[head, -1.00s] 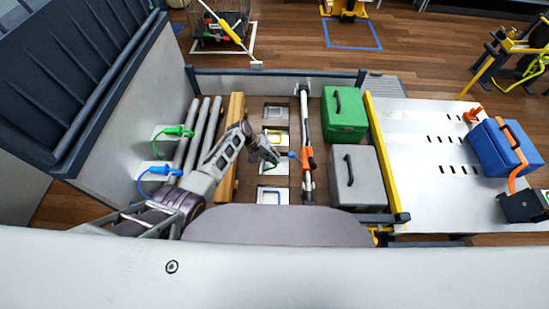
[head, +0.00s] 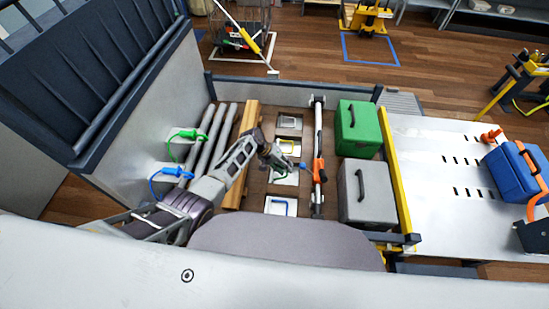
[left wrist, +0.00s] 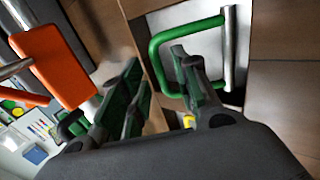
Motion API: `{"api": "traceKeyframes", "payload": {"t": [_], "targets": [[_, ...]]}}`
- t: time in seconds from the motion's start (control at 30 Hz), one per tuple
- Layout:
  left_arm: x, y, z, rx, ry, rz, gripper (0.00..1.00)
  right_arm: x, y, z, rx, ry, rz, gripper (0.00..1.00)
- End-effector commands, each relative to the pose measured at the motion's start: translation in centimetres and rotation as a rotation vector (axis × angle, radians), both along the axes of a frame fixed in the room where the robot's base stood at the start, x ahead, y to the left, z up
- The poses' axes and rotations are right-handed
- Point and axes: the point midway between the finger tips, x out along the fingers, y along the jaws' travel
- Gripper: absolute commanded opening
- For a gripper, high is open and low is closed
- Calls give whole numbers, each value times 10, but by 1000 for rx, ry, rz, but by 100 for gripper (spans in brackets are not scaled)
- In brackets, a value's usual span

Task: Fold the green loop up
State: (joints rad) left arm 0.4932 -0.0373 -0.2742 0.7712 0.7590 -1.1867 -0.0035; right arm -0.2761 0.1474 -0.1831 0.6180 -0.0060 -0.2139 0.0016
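The green loop (left wrist: 158,50) is a bent bar joined to a metal rod on a pale plate (left wrist: 204,50). In the head view its plate (head: 291,180) is third from the back in a row, and my left gripper (head: 282,170) partly covers it. In the left wrist view my left gripper (left wrist: 165,82) is open, with one finger inside the loop and the other outside its near-left side. A gap shows between the fingers; I cannot tell whether either touches the bar, or how far the loop is tilted. My right gripper is in neither current view.
A yellow loop (head: 288,147) and a blue loop (head: 279,207) lie on neighbouring plates. Green (head: 358,130) and grey (head: 367,192) cases stand farther right. A wooden beam (head: 244,135) lies left.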

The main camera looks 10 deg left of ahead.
Motion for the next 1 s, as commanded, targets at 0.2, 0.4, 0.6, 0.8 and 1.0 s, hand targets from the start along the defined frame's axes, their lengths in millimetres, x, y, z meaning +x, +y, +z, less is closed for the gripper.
{"api": "traceKeyframes", "payload": {"t": [0.2, 0.4, 0.6, 0.8, 1.0], "targets": [[1, 7, 9, 0, -2, 1, 31, 1, 1, 0, 1, -2, 0, 40], [0, 15, 20, 0, -2, 0, 31, 1, 2, 0, 2, -3, 0, 40], [0, 25, 34, 0, -1, 1, 31, 2, 2, 0, 3, -2, 0, 40], [0, 35, 48, 1, -2, 1, 31, 1, 2, 0, 3, -2, 0, 40], [0, 47, 65, 0, -1, 1, 31, 1, 2, 0, 3, -2, 0, 40]]}}
